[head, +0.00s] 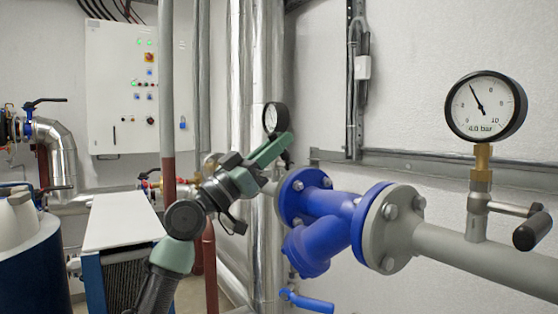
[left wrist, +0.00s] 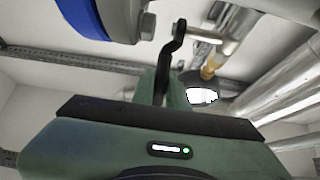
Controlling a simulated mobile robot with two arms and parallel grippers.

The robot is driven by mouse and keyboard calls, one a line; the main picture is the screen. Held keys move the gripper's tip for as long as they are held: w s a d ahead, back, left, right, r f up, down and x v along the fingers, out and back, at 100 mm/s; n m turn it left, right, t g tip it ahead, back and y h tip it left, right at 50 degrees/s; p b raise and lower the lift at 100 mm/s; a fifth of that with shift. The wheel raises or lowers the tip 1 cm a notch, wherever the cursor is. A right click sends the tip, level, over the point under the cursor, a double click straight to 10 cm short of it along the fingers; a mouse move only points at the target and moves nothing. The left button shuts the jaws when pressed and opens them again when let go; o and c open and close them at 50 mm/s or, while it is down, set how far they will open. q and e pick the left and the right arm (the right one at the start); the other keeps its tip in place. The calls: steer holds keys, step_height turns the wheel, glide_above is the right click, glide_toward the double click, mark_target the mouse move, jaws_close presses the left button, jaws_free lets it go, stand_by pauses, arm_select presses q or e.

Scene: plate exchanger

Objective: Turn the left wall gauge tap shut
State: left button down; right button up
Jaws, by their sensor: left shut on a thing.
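The left wall gauge (head: 275,118) is a round black-rimmed dial on the wall side, partly hidden behind my left gripper (head: 280,150). In the left wrist view the gauge (left wrist: 201,95) hangs upside down under its brass fitting (left wrist: 211,66), partly hidden. The tap's black cranked lever (left wrist: 178,40) runs down between the fingers of my left gripper (left wrist: 163,88). Those fingers are shut on the lever. In the head view the tap and lever are mostly hidden behind the gripper. My right gripper is in neither view.
A blue flanged valve (head: 325,218) sits on the grey pipe (head: 485,262) just right of my left gripper. A second gauge (head: 486,106) reading in bar, with a black-handled tap (head: 510,210), stands further right. A shiny vertical pipe (head: 266,240) is close behind.

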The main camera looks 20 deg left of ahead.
arm_select(q)
steer(key=shift+s+a+r, duration=0.1)
steer(key=shift+r, duration=0.1)
stand_by(0.3)
steer(key=c, duration=1.7)
jaws_free()
steer(key=shift+f, duration=0.1)
steer(key=shift+f, duration=0.15)
steer(key=shift+b+v, duration=1.7)
steer(key=shift+v, duration=2.1)
